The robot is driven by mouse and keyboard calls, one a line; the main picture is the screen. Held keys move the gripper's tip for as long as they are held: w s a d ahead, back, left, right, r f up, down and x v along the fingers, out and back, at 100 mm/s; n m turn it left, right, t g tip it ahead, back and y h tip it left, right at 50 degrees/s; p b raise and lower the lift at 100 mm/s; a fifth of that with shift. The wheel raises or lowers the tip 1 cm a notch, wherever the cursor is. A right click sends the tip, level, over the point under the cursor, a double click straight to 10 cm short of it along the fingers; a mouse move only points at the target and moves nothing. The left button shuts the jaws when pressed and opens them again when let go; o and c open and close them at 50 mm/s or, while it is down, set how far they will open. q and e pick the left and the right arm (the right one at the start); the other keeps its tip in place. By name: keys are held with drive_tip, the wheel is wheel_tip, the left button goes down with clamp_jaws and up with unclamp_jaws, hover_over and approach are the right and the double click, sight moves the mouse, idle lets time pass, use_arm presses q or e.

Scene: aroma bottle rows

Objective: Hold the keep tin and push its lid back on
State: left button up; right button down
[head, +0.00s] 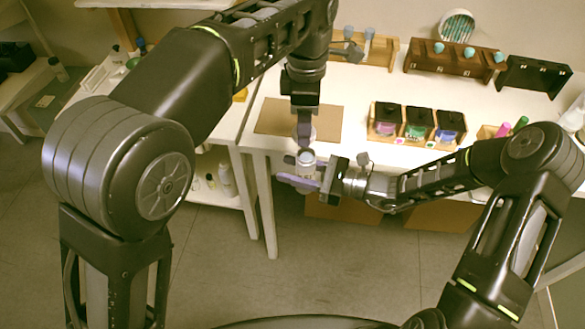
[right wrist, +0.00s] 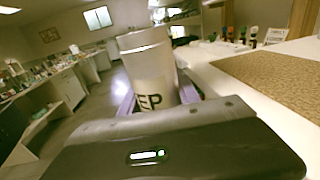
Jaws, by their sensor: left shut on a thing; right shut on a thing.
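The keep tin (right wrist: 155,80) is a pale cylinder with dark letters "EP" showing in the right wrist view. It stands between the purple fingers of my right gripper (head: 305,181), which is shut on it. In the head view the tin (head: 306,158) is small, in front of the table edge. My left gripper (head: 304,138) points down just beyond the tin and is shut on a small pale thing, seemingly the lid, mostly hidden by the fingers. I cannot tell whether the lid touches the tin.
A brown mat (head: 272,117) lies on the white table behind my left gripper. Right of it, a wooden rack (head: 394,141) holds several dark-topped bottles. More racks (head: 450,62) stand at the back. Open floor (head: 330,260) lies in front of the table.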

sight(307, 157)
use_arm(q)
drive_tip(key=shift+s+d+r, duration=0.1)
drive_tip(key=shift+d+r, duration=0.1)
drive_tip(key=shift+d, duration=0.1)
drive_tip(key=shift+f, duration=0.15)
drive_tip(key=shift+a+f, duration=0.1)
drive_tip(key=shift+f, duration=1.75)
drive_tip(key=shift+f, duration=0.1)
drive_tip(key=shift+f, duration=0.8)
drive_tip(key=shift+f, duration=0.6)
idle(0.5)
